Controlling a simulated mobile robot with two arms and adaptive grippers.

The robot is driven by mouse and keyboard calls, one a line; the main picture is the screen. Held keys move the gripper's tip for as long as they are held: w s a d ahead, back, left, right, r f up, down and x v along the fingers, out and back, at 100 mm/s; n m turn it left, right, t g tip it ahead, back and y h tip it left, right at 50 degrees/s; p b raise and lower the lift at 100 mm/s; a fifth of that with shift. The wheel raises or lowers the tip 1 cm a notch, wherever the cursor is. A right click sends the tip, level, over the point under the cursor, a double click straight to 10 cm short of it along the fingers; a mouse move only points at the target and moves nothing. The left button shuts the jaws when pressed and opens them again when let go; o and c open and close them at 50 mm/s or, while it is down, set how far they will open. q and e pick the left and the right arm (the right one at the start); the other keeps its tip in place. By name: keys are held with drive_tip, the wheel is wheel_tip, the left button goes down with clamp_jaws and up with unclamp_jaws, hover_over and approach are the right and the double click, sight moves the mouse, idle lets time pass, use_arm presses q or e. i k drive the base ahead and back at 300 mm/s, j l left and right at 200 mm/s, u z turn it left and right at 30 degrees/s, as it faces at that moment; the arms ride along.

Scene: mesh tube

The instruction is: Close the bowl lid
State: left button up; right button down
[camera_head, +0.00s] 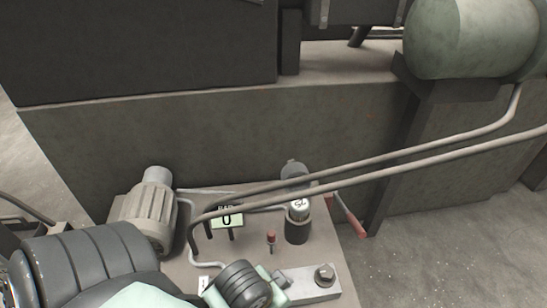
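A dark upright cup (298,230), which looks like the bowl, stands on the machine's base plate. A white-and-grey cylinder with dark lettering (299,208) shows at its mouth. A grey rounded piece (294,171) stands above and behind it, partly hidden by the pipes; it may be the raised lid, but I cannot tell how it joins the cup. Dark ribbed and pale green parts that look like my own arm fill the bottom left and bottom middle. No gripper fingers can be made out.
Two long pipes (400,160) cross in front of the rounded piece. A motor (148,212), a display reading 0 (227,220), a red-topped knob (271,238) and a grey block with a round knob (308,283) crowd the plate. A red-handled lever (350,220) is at right.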

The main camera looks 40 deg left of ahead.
sight(293, 169)
drive_tip(key=k, duration=1)
